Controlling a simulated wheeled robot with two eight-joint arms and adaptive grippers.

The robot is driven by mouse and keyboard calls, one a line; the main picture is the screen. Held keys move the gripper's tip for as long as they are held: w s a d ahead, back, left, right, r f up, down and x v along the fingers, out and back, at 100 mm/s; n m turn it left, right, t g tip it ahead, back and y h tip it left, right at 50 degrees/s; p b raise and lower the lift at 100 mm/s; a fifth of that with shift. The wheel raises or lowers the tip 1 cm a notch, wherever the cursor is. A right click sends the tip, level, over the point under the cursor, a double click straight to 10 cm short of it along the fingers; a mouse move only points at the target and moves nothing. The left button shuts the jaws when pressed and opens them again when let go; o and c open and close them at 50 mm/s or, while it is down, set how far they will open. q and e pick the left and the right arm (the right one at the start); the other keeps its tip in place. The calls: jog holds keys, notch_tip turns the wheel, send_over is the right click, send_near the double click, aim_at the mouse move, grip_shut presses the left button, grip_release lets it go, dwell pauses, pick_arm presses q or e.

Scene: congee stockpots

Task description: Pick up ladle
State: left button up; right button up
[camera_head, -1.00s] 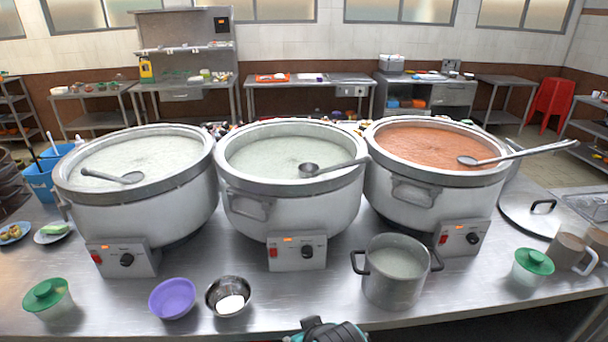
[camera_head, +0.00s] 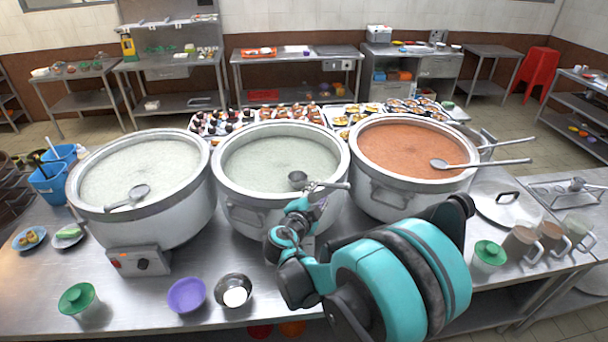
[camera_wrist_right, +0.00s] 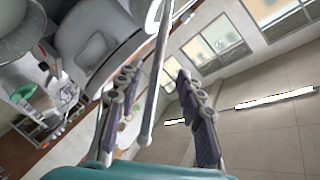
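A steel ladle (camera_head: 298,180) rests over the front rim of the middle pot (camera_head: 226,190), its bowl inside over pale congee and its handle pointing right. My right gripper (camera_head: 318,192) is at the handle, above the pot's front rim. In the right wrist view the right gripper (camera_wrist_right: 158,78) is open. The ladle handle (camera_wrist_right: 152,100) runs between its two fingers, with visible gaps at both sides. Another ladle (camera_head: 138,192) lies in the left pot, and one (camera_head: 440,163) in the right pot of orange-red congee. My left gripper is out of view.
My right arm covers the counter before the middle and right pots. Food trays (camera_head: 290,114) lie behind.

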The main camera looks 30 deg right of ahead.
aim_at(325, 186)
jog(key=x, duration=0.7)
jog(key=shift+w+d+f+b, duration=0.2)
jog(key=shift+f+b, duration=0.1)
jog(key=shift+c, duration=0.7)
jog(key=shift+s+r, duration=0.1)
grip_shut()
